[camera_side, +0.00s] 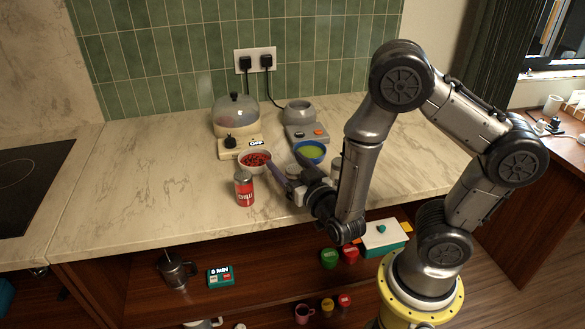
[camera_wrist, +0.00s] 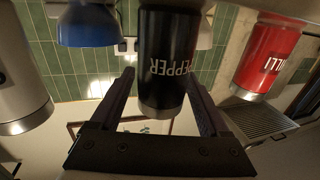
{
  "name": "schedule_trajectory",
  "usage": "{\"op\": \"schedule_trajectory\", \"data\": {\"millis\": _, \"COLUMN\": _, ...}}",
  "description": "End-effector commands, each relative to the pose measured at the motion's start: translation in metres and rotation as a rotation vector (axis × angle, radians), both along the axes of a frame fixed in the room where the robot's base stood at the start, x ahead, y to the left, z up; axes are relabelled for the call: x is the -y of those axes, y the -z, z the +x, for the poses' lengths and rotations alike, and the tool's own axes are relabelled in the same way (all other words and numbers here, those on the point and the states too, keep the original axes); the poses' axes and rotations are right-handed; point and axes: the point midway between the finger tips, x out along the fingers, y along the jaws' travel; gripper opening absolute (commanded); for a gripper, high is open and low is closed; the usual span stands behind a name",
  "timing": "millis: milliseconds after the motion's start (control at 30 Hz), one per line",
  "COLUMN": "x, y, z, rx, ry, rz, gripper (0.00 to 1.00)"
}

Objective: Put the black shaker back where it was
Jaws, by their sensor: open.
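The black shaker (camera_wrist: 165,62), lettered PEPPER, shows upside down in the wrist view, between the two fingers of my open gripper (camera_wrist: 158,85). The fingers stand on either side of it; I cannot tell whether either touches it. In the side view my gripper (camera_side: 284,179) is low over the counter, right of the red chilli shaker (camera_side: 245,190), and the black shaker is not clearly seen there. The chilli shaker also shows at the right of the wrist view (camera_wrist: 270,55). A pale shaker (camera_wrist: 20,80) is at the left of the wrist view.
A bowl of red pieces (camera_side: 255,161) and a blue bowl with green contents (camera_side: 311,151) stand just behind my gripper. A domed cooker (camera_side: 236,117) and a grey appliance (camera_side: 302,120) are farther back. The counter (camera_side: 140,170) is clear at left.

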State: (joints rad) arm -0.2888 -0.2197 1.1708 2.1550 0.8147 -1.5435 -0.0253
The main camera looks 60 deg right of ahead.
Motion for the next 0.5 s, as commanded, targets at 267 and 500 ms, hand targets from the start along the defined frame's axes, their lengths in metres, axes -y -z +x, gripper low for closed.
{"op": "schedule_trajectory", "data": {"millis": 267, "x": -0.012, "y": -0.002, "z": -0.017, "rx": -0.001, "ry": -0.006, "rz": 0.0, "gripper": 0.79}}
{"op": "schedule_trajectory", "data": {"millis": 500, "x": -0.025, "y": -0.002, "z": -0.041, "rx": 0.0, "ry": -0.007, "rz": 0.0, "gripper": 0.79}}
